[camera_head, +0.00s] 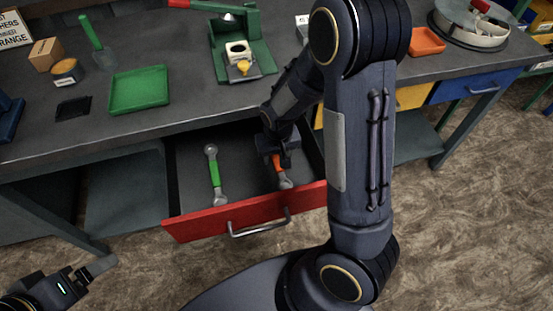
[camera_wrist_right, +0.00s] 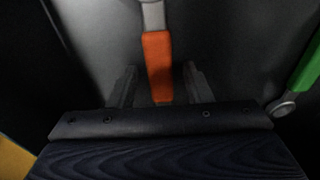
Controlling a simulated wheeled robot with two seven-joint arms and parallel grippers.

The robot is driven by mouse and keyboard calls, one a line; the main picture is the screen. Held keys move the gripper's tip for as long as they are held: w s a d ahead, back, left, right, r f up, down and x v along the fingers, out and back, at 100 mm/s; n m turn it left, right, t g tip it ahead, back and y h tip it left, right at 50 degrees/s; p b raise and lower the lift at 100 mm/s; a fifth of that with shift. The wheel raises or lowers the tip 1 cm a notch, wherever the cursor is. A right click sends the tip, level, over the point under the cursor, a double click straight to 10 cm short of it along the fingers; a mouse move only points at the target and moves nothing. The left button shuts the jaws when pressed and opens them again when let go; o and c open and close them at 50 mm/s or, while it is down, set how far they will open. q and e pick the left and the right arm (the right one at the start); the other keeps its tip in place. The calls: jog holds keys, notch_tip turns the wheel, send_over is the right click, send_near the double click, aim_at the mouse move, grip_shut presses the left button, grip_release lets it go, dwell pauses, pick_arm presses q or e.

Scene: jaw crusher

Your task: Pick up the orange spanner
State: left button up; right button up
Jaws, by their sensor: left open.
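The orange spanner (camera_head: 282,173) lies in the open red-fronted drawer (camera_head: 195,223), partly hidden by my right gripper. In the right wrist view the orange handle of the spanner (camera_wrist_right: 157,66) runs between the two fingers. My right gripper (camera_head: 277,152) is down in the drawer over the handle. In the right wrist view its fingers (camera_wrist_right: 158,88) stand open, one on each side of the handle, with a gap on both sides. My left gripper (camera_head: 95,270) is low at the left, outside the drawer, and empty.
A green spanner (camera_head: 214,172) lies beside the orange one in the drawer; its edge shows in the right wrist view (camera_wrist_right: 312,68). The drawer handle (camera_head: 258,228) sticks out in front. A green tray (camera_head: 139,90) and a green press (camera_head: 240,50) stand on the bench.

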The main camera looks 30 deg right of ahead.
grip_shut()
jog(key=shift+r, duration=0.15)
